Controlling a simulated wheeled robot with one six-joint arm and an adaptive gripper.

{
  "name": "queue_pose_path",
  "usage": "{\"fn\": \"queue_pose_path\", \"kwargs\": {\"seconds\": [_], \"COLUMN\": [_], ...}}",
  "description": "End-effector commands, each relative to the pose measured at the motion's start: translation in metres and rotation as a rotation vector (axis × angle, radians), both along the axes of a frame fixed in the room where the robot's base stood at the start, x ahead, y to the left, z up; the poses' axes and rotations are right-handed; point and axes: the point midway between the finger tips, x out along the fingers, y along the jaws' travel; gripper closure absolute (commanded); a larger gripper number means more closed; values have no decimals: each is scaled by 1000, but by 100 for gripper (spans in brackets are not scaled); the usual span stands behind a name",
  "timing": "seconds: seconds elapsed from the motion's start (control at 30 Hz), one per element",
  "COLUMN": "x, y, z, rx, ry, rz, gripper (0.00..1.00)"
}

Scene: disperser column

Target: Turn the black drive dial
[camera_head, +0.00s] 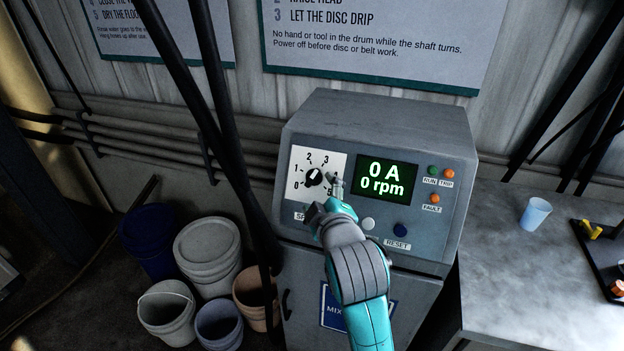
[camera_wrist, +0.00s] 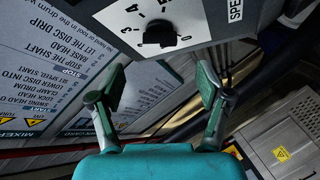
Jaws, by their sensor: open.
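The black drive dial (camera_head: 314,177) sits on a white scale plate marked 0 to 5, at the left of the grey control box's sloped front. In the wrist view the dial (camera_wrist: 161,34) is at the top, beyond the fingertips. My gripper (camera_head: 325,196) is in front of the panel, just below and right of the dial. In the wrist view its two fingers (camera_wrist: 160,90) are spread wide with nothing between them. I see no contact with the dial.
The display (camera_head: 387,181) reads 0 A and 0 rpm. RUN, TRIP and FAULT lamps and a blue RESET button (camera_head: 400,229) are to its right and below. Dark slanted bars (camera_head: 235,150) stand left of the box. Buckets (camera_head: 208,252) crowd the floor. A bench (camera_head: 530,290) with a cup (camera_head: 535,213) is at right.

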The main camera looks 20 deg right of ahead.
Motion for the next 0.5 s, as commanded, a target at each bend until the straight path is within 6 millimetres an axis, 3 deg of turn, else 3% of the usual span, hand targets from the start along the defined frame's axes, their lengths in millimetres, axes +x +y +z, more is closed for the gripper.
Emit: {"fn": "queue_pose_path", "kwargs": {"seconds": [0.3, 0.5], "x": [54, 74], "y": [-7, -9], "z": [-13, -18], "rx": [1, 1], "ry": [1, 0], "rz": [-2, 0], "gripper": [23, 23]}}
